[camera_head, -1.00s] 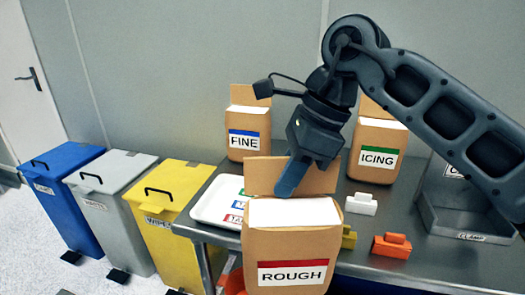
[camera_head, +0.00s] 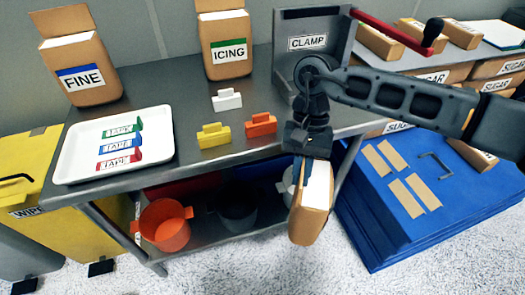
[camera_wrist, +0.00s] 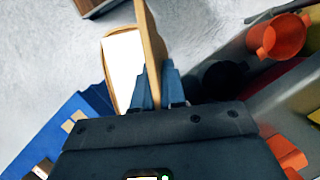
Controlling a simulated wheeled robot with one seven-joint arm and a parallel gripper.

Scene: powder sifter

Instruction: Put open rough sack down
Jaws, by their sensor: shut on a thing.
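The open rough sack (camera_head: 309,219) is a brown paper sack with a white top; its label does not show now. It hangs tilted from my gripper (camera_head: 302,166), in front of the table's front edge and above the floor. In the wrist view, my gripper (camera_wrist: 160,86) has its blue fingers shut on the raised brown flap of the sack (camera_wrist: 122,60). The far side and base of the sack are hidden in the wrist view.
The grey table (camera_head: 180,100) bears FINE (camera_head: 85,85) and ICING (camera_head: 226,62) sacks, a white tray (camera_head: 72,172), small clips and the CLAMP stand (camera_head: 285,50). An orange bucket (camera_head: 163,228) sits on the lower shelf. A blue platform (camera_head: 375,220) lies right.

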